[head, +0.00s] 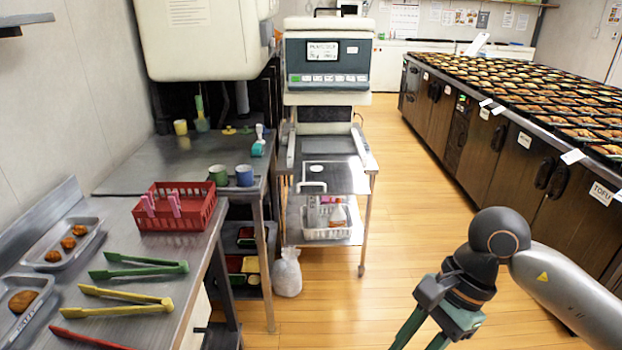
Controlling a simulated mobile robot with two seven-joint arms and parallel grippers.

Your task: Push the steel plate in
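The steel plate (338,180) lies flat on the wheeled steel cart, in front of the machine (328,65) with the dark green panel. A pale handle shows near its front left. The plate extends toward me from beneath the machine, between two side rails. My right gripper (424,338) is low in the head view, to the right of the cart and well apart from the plate. Its two green fingers point down and left, and their tips are cut off by the bottom edge. My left gripper is not in view.
A steel counter (150,320) at left holds tongs, trays of food and a red basket (180,206). A white basket (326,220) sits on the cart's lower shelf. A white bag (287,273) stands on the floor. Bento trays cover the right counter. Floor before the cart is clear.

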